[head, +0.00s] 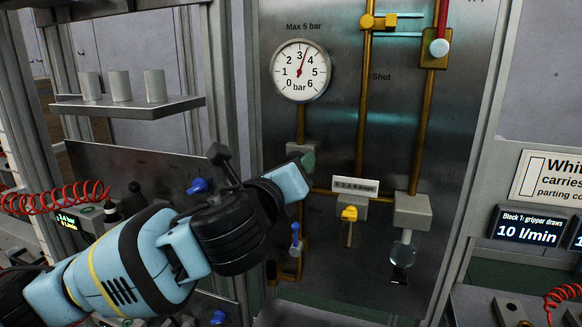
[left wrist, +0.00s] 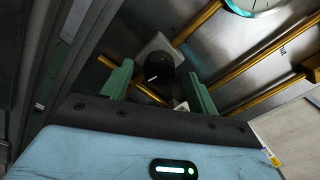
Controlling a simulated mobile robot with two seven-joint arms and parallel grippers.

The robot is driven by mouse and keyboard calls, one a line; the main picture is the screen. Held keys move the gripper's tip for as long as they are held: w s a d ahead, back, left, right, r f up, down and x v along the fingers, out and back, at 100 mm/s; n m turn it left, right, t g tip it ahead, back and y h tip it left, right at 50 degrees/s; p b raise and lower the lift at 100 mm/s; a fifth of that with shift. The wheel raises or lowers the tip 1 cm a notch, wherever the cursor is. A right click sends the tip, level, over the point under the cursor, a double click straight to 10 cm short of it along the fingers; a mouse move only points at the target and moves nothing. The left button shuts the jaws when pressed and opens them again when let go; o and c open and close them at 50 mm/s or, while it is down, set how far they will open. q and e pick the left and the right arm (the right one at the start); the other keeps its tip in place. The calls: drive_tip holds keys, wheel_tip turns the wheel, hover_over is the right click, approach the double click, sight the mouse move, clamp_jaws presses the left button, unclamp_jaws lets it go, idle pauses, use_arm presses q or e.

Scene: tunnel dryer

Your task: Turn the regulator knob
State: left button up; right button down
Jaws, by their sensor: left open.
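The regulator knob (left wrist: 160,68) is a round black knob with a white mark, on a pale grey block in the left wrist view. In the head view the grey block (head: 300,146) shows below the gauge, and my gripper hides the knob. My left gripper (head: 306,162) is at the block, its green fingers open. In the left wrist view the fingers (left wrist: 160,76) stand on either side of the knob with gaps; I cannot tell how deep they reach. The pressure gauge (head: 300,70) has its red needle slightly past 3 bar. My right gripper is not in view.
Brass pipes (head: 361,110) run over the metal panel. A yellow-handled valve (head: 349,214), a blue-handled valve (head: 295,236) and a glass bowl (head: 402,256) sit lower down. A shelf (head: 128,107) with three cups stands left. A frame post (head: 229,80) rises beside my arm.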

use_arm(q)
drive_tip(key=v, duration=0.6)
drive_tip(key=s+a+f+n+g+y, duration=0.1)
drive_tip(key=s+a+f+n+g, duration=0.2)
drive_tip(key=f+n, duration=0.5)
drive_tip(key=s+a+f+n+g+y, duration=0.1)
drive_tip(key=s+a+f+n+g, duration=0.3)
drive_tip(key=f, duration=0.8)
drive_tip(key=s+a+f+n+g+y, duration=0.1)
drive_tip(key=s+f+n, duration=0.2)
drive_tip(key=f+n, duration=0.55)
drive_tip(key=s+a+f+n+g+y, duration=0.1)
drive_tip(key=s+a+f+n+g, duration=0.4)
drive_tip(key=s+f, duration=0.55)
drive_tip(key=s+a+f+n+g+y, duration=0.1)
drive_tip(key=s+a+f+n+g, duration=0.1)
drive_tip(key=s+a+f+n, duration=0.8)
drive_tip(key=w+d+f+m+t+h, duration=0.1)
drive_tip(key=w+d+f+m+t, duration=0.3)
drive_tip(key=f+t, duration=0.3)
drive_tip(key=shift+d+f, duration=0.45)
drive_tip(key=shift+d, duration=0.2)
